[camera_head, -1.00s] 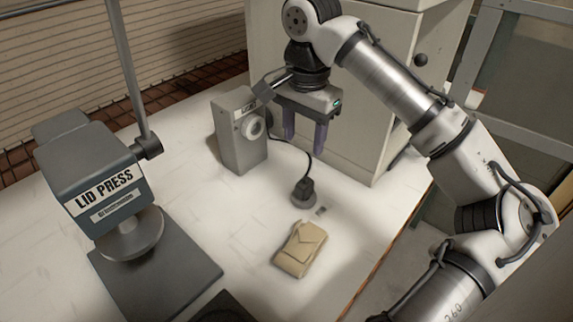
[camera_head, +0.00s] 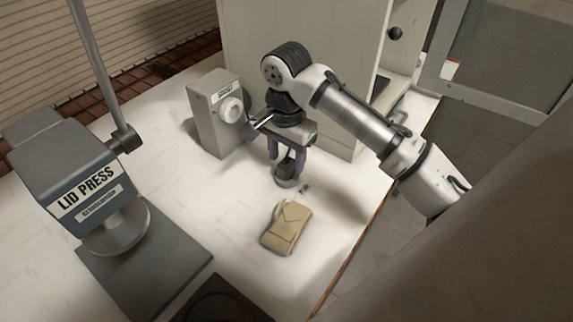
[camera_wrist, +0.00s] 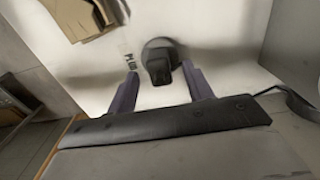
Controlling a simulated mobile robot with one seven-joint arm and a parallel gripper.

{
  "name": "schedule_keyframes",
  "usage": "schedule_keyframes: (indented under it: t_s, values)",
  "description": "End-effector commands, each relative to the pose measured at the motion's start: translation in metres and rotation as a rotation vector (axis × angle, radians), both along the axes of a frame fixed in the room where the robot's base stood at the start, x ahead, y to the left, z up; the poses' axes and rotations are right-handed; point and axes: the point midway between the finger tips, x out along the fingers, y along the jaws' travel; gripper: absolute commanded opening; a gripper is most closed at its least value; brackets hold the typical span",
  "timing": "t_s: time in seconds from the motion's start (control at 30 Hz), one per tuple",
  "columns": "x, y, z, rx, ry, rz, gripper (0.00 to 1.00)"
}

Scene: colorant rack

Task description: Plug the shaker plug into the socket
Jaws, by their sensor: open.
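The dark shaker plug (camera_head: 287,169) stands on a round dark base on the white table. In the wrist view the plug (camera_wrist: 160,66) shows between my finger tips, beside a "PLUG" label. My gripper (camera_head: 286,160) points down with its purple fingers open, one on each side of the plug. Gaps show between plug and fingers in the wrist view, so it is not clasped. The socket (camera_head: 231,110) is a pale round face on the upright grey box (camera_head: 207,125), left of my gripper. The cord is mostly hidden behind my gripper.
A tan folded packet (camera_head: 286,228) lies just in front of the plug. The lid press (camera_head: 85,190) stands at the left. A pale cabinet (camera_head: 300,60) rises close behind my gripper. The table's right edge is near. Bare table lies between press and packet.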

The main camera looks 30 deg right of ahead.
Motion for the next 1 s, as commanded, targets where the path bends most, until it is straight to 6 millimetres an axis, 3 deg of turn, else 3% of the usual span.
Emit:
schedule_keyframes:
  t_s: [0.2,0.43,0.8,1.0]
  values:
    - [-0.001,0.0,-0.023,0.001,0.001,0.001,0.51]
    - [0.0,0.0,-0.025,0.0,0.0,0.001,0.51]
    - [0.0,0.0,-0.025,0.0,0.0,0.001,0.04]
    - [0.0,0.0,-0.025,0.0,0.0,0.001,0.03]
